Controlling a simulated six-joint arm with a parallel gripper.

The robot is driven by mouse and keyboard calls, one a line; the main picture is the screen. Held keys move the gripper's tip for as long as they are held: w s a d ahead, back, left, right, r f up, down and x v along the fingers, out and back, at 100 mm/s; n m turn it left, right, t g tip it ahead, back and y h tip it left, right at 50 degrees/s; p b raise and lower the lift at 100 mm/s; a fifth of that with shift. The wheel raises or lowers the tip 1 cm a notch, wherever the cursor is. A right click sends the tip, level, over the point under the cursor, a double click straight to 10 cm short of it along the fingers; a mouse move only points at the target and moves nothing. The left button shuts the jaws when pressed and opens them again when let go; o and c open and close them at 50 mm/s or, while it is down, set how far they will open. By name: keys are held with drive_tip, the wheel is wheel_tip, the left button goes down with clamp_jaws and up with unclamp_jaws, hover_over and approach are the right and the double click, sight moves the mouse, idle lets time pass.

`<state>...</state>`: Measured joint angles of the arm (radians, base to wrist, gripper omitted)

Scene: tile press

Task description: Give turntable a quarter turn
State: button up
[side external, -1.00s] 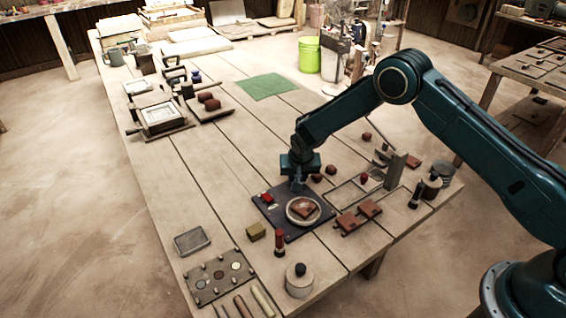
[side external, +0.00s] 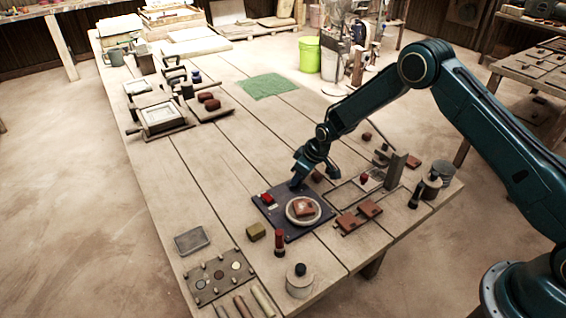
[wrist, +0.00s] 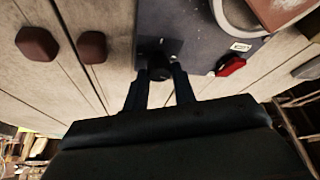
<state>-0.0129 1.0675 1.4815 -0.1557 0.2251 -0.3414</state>
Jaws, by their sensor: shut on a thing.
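The turntable is a pale round disc (side external: 303,223) on a dark base plate (side external: 265,211), with a brown tile (side external: 303,208) lying on it. In the wrist view the disc rim (wrist: 226,18), tile (wrist: 283,10) and dark plate (wrist: 195,25) show at the top. My gripper (side external: 297,185) is tilted at the plate's back edge, behind the disc. In the wrist view my gripper (wrist: 160,85) is shut on a black knob (wrist: 158,68) at the plate's edge. A red switch (wrist: 231,66) sits on the plate, also seen in the side view (side external: 266,198).
Red-brown lumps (wrist: 37,43) lie on the table beside the plate. Tiles on a rack (side external: 358,217) stand to the right. A red-topped bottle (side external: 279,243) and an olive block (side external: 256,232) stand in front. The table behind, towards the green mat (side external: 268,87), is clear.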

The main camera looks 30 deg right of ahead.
drive_tip(key=n+g+y, duration=0.1)
drive_tip(key=n, duration=0.3)
drive_tip(key=shift+d, duration=0.15)
idle(0.4)
drive_tip(key=o, duration=1)
drive_tip(key=shift+r, duration=0.1)
drive_tip(key=v, duration=1.3)
drive_tip(key=shift+s+d+r, duration=0.1)
drive_tip(key=shift+d+r, duration=0.15)
drive_tip(key=shift+d, duration=0.05)
